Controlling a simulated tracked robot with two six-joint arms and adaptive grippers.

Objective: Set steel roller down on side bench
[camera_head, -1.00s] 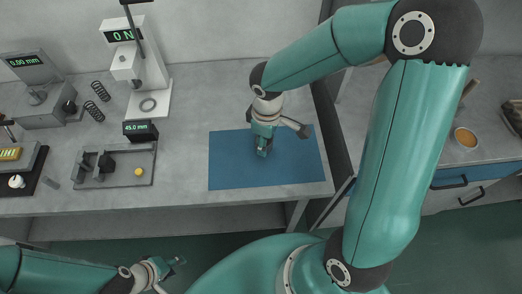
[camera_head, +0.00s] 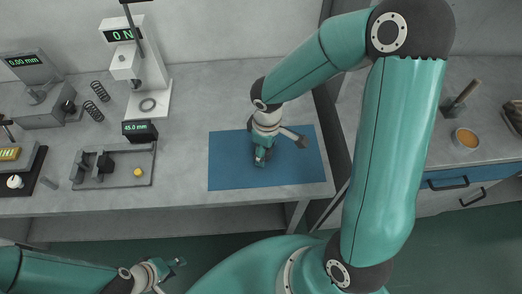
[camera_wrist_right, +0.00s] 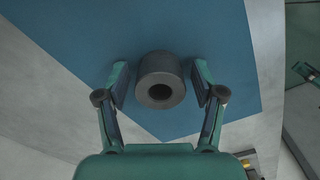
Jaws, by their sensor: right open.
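A dark grey steel cylinder with a round hole in its end, which looks like the steel roller (camera_wrist_right: 161,79), is on the blue mat (camera_head: 225,175) in the right wrist view. My right gripper (camera_head: 262,158) is over the mat, pointing down. Its two fingers are open on either side of the roller, with a small gap on each side. In the head view the roller is hidden by the gripper. The mat lies on the right part of the grey bench (camera_head: 190,120). My left gripper (camera_head: 177,263) is low in front of the bench, too small to read.
Left of the mat are a grey tray with fixtures (camera_head: 125,172), a force tester (camera_head: 150,85) and coil springs (camera_head: 97,90). Another bench with blue drawers (camera_head: 450,181) stands to the right, carrying a small bowl (camera_head: 467,138). My right arm crosses between them.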

